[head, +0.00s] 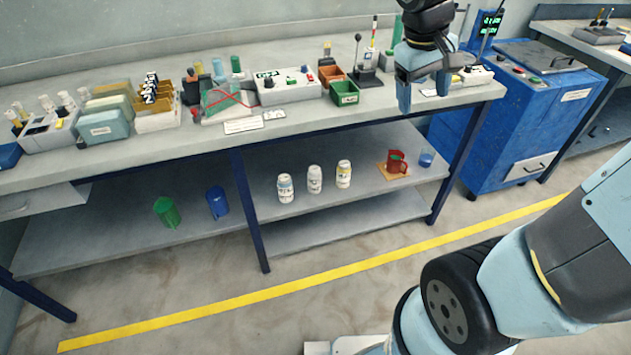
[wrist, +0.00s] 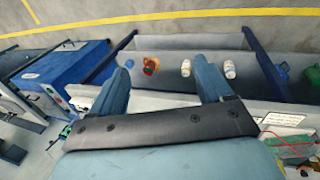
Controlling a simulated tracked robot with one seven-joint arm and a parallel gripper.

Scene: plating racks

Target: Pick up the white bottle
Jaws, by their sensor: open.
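Three white bottles stand upright in a row on the lower shelf in the head view. The left bottle (head: 285,188) has blue marks, the middle bottle (head: 314,180) looks plainest white, and the right bottle (head: 343,174) has a yellowish label. My gripper (head: 424,98) is open and empty, above the right end of the bench top, well above and right of the bottles. In the wrist view its two fingers (wrist: 162,70) are spread. Two bottles show there, one between the fingers (wrist: 185,68) and one right of them (wrist: 229,69); the right finger seems to hide the middle bottle.
A red mug (head: 396,162) on a tan mat and a blue cup (head: 426,158) stand right of the bottles. A green cup (head: 167,211) and a blue container (head: 217,202) stand left, beyond a table leg (head: 246,200). The bench top (head: 380,104) overhangs the shelf.

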